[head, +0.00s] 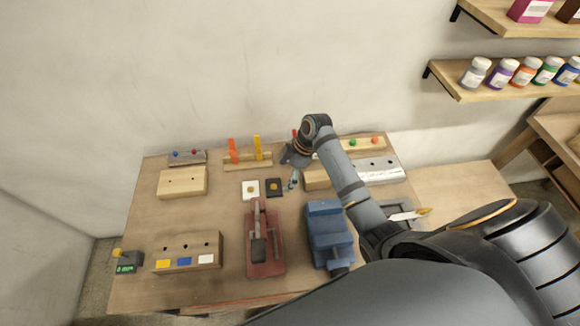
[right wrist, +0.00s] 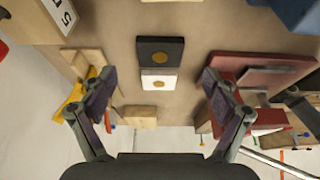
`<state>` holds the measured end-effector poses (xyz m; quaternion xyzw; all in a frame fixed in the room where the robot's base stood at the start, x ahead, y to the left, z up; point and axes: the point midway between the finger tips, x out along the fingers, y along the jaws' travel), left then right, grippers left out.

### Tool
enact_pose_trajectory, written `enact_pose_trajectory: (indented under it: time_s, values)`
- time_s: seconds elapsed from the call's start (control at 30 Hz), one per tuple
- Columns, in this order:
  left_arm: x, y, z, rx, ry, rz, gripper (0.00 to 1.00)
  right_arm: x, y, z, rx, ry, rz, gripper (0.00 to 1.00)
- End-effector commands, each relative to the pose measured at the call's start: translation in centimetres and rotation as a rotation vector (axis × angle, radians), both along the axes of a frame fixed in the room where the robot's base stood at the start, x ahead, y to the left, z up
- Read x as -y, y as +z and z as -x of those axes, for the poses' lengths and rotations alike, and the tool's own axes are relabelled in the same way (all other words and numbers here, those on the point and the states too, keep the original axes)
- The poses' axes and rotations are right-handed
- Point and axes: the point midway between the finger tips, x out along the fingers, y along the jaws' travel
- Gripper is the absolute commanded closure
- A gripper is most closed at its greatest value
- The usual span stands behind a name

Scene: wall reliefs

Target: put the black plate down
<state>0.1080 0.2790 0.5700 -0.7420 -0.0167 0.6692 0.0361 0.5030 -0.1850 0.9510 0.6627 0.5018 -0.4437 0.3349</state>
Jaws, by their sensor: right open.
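The black plate (head: 274,182) is a small dark square with a round gold spot. It lies flat on the wooden table beside a white plate (head: 250,195) that also has a gold spot. In the right wrist view the black plate (right wrist: 174,46) and the white plate (right wrist: 147,79) appear edge to edge. My right gripper (head: 291,184) is just right of the black plate in the head view. In the right wrist view its fingers (right wrist: 158,88) are spread wide with nothing between them, and the black plate shows beyond them. My left gripper is not in view.
A red press (head: 264,250) and a blue vise (head: 328,236) stand in front. Wooden blocks with holes (head: 182,182) and a rack with orange and yellow pieces (head: 248,163) stand behind and left. Shelves with bottles (head: 500,90) hang at upper right. The table's left middle is free.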

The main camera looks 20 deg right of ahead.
Motion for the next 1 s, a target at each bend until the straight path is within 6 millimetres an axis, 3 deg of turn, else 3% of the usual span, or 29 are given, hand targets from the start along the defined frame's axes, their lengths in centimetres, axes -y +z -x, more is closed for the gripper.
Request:
enact_pose_trajectory:
  time_s: [0.1,0.3,1.0]
  values:
    - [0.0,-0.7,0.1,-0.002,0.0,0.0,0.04,1.2,2.4,0.2,0.003,-0.001,0.003,0.12]
    - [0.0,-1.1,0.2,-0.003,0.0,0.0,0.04,2.1,5.1,0.5,0.001,0.0,0.001,0.12]
    - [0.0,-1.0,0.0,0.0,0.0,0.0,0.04,2.2,5.6,0.6,-0.001,-0.001,0.0,0.12]
